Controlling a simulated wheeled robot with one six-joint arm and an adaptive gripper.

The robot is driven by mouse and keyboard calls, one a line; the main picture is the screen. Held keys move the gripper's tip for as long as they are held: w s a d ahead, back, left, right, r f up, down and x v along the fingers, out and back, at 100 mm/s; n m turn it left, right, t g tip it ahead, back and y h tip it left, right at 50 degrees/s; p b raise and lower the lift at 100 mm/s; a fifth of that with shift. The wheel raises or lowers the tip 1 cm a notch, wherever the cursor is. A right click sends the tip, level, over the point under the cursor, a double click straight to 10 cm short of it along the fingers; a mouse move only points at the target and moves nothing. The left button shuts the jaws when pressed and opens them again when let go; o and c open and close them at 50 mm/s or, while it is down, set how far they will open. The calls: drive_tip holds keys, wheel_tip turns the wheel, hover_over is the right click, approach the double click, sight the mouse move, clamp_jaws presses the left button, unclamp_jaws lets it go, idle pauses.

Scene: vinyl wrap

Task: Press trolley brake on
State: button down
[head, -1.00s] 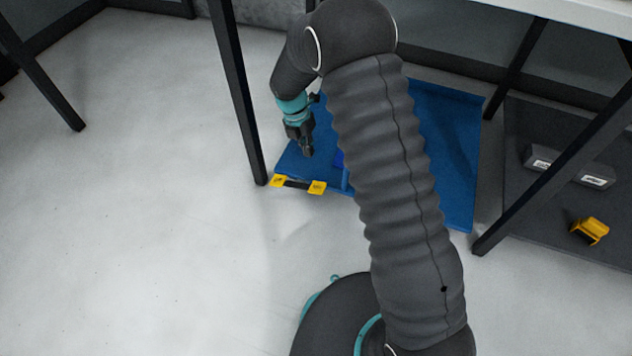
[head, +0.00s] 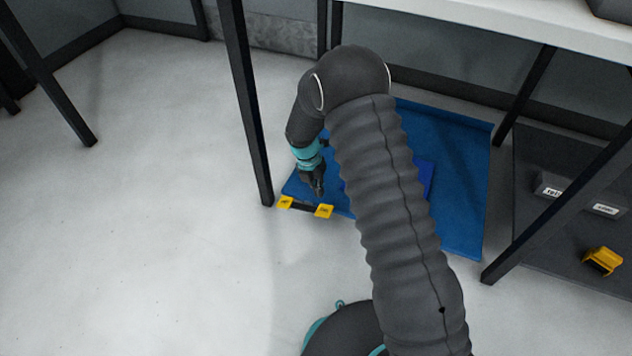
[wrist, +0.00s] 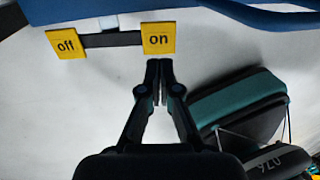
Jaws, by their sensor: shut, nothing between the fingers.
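The blue trolley (head: 455,215) sits low on the floor under the table. Its brake has two yellow pads on a dark bar. In the wrist view the pad marked "on" (wrist: 159,39) is at upper middle and the pad marked "off" (wrist: 66,45) is to its left. In the head view the yellow pads show at the trolley's front left edge, the right one (head: 324,211) and the left one (head: 285,202). My gripper (wrist: 160,64) is shut and empty, its tips just below the "on" pad in the wrist view. Whether they touch is unclear.
A black table leg (head: 252,120) stands just left of the brake. Another leg (head: 560,210) stands right of the trolley. A dark mat (head: 545,255) holds grey boxes and a yellow item (head: 603,260). The floor (head: 150,240) on the left is clear.

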sight(324, 210)
drive_tip(key=x, duration=0.7)
drive_tip(key=shift+f+b, duration=0.25)
drive_tip(key=shift+b, duration=0.1)
drive_tip(key=shift+s, duration=0.1)
